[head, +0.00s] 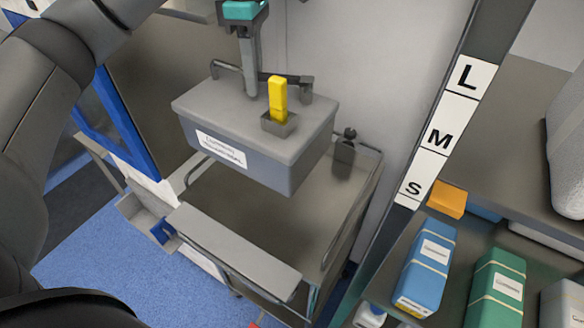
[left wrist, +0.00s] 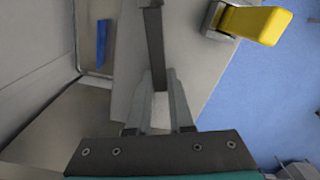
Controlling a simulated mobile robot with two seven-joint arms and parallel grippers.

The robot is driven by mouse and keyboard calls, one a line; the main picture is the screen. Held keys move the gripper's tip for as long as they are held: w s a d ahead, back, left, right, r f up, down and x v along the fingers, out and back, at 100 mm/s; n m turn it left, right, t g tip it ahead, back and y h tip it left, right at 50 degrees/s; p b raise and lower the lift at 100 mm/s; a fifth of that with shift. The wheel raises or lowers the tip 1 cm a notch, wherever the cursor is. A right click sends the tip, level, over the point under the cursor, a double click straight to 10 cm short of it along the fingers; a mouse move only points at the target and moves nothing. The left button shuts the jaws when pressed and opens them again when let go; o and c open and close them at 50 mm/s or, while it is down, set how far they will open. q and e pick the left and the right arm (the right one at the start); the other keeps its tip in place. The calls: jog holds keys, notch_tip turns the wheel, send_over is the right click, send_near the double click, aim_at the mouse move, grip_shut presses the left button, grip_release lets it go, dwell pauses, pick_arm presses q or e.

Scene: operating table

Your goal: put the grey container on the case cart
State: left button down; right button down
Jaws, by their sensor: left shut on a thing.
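The grey container (head: 255,160), a lidded box with a white label and a yellow-handled latch (head: 278,98), hangs level near the top centre of the head view. My left gripper (head: 250,88) comes down from above and is shut on the container's handle. In the left wrist view the gripper's fingers (left wrist: 159,85) close around a dark grey bar over the container's lid (left wrist: 195,55). The case cart (head: 240,247), a metal cart with rails, stands below the container. The container looks held above its top, but the gap is partly hidden. My right gripper is not in view.
A shelf unit at the right has a post with L, M and S labels (head: 438,135). It bears an orange box (head: 447,200), a blue box (head: 426,268) and a green box (head: 496,290). A wall stands behind the cart. Blue floor (head: 80,250) shows at the left.

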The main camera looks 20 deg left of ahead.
aim_at(258, 108)
pick_arm(q)
jog(key=shift+w, duration=0.15)
jog(key=shift+f, duration=0.35)
notch_tip(258, 108, down, 6)
jog(key=shift+r+b, duration=0.1)
jog(key=shift+b, duration=1.05)
notch_tip(258, 108, down, 8)
jog(key=shift+r+b, duration=0.1)
jog(key=shift+b, duration=0.25)
jog(key=shift+f, duration=2.7)
jog(key=c, duration=1.2)
grip_release()
jog(key=shift+f, duration=0.2)
jog(key=o, duration=0.4)
